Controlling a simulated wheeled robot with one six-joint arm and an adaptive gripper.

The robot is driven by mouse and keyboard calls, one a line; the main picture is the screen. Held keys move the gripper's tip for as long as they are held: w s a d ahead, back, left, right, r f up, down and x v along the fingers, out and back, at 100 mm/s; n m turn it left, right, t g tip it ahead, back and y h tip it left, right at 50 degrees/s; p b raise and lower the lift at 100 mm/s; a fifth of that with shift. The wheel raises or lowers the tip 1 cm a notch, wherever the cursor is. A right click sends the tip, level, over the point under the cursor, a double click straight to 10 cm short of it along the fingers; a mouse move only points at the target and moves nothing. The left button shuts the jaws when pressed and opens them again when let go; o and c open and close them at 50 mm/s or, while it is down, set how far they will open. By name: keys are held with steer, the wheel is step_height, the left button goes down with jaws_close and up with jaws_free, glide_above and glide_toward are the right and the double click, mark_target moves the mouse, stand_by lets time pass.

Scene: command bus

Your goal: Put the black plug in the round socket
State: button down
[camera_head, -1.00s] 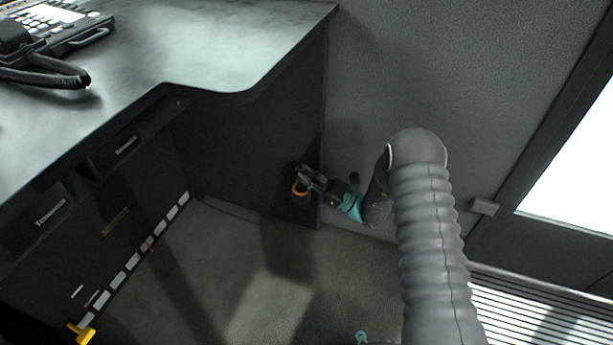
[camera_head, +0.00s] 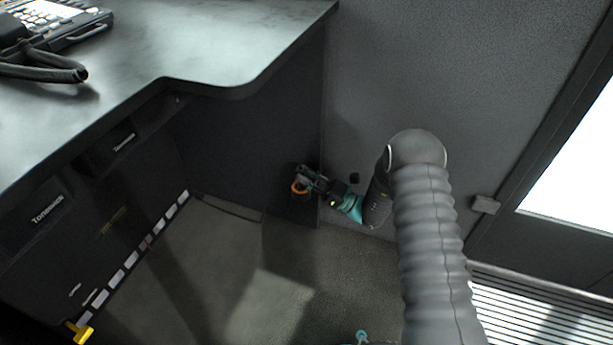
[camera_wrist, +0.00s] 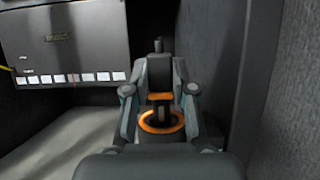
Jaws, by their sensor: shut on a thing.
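My gripper (camera_head: 304,184) is low beside the desk's dark end panel, with its fingers shut. In the wrist view my gripper (camera_wrist: 160,92) closes around a dark piece, which looks like the black plug (camera_wrist: 160,113). An orange ring (camera_wrist: 163,122) lies around or just behind this piece; the same orange (camera_head: 298,189) shows at the fingertips in the head view. I cannot tell whether the ring belongs to the plug or the socket. My fingers hide much of the held piece. I cannot make out the round socket for certain, nor whether the plug touches it.
The desk (camera_head: 190,60) overhangs on the left, its end panel (camera_head: 260,140) close to my gripper. A yellow piece (camera_head: 80,333) is at lower left. The floor (camera_head: 220,270) is clear.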

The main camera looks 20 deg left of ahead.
steer(key=shift+f+b, duration=0.95)
steer(key=shift+f, duration=0.6)
stand_by(0.5)
steer(key=c, duration=0.9)
jaws_free()
steer(key=v, duration=1.2)
